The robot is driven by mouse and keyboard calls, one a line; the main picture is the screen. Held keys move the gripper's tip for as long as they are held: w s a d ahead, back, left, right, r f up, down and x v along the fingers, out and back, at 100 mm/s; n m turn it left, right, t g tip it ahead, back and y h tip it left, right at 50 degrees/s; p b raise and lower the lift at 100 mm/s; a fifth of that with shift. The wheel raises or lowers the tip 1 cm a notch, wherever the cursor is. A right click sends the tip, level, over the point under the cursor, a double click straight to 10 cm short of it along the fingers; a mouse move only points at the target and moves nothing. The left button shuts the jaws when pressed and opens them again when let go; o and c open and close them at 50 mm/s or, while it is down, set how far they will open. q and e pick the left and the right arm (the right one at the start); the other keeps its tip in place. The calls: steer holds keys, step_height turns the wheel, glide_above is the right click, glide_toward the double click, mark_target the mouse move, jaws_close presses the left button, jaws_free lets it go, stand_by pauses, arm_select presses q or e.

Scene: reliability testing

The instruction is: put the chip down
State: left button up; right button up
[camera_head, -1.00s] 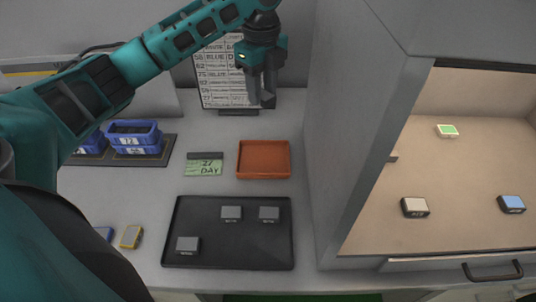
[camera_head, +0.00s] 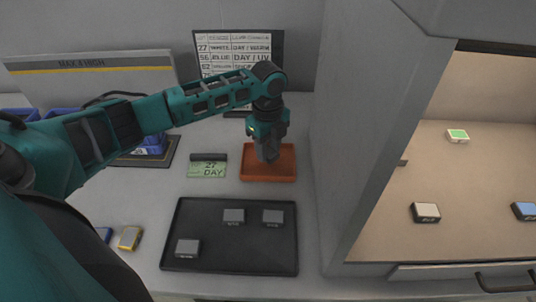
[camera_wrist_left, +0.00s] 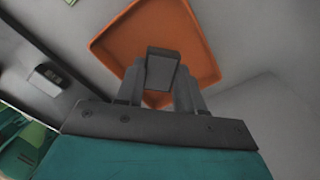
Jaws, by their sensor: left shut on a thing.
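My left gripper (camera_head: 267,152) points down over the orange tray (camera_head: 255,178) in the head view. In the left wrist view the left gripper (camera_wrist_left: 160,85) is shut on a dark grey chip (camera_wrist_left: 163,53), with the orange tray (camera_wrist_left: 125,35) behind it. Whether the chip touches the tray floor I cannot tell. In the head view the chip is hard to make out between the fingers. My right gripper is not in view.
A black tray (camera_head: 215,258) with several grey chips stands in front of the orange tray. A chamber (camera_head: 400,240) with several chips stands at the right. Blue bins (camera_head: 65,113) are at the left.

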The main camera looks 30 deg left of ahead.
mark_target(268, 152)
arm_select(q)
step_height(268, 152, down, 3)
steer(key=shift+r, duration=0.2)
steer(key=shift+f, duration=0.1)
steer(key=o, duration=1)
step_height(268, 152, up, 12)
steer(key=shift+r+p, duration=0.2)
steer(key=shift+p, duration=0.65)
steer(key=shift+f, duration=0.1)
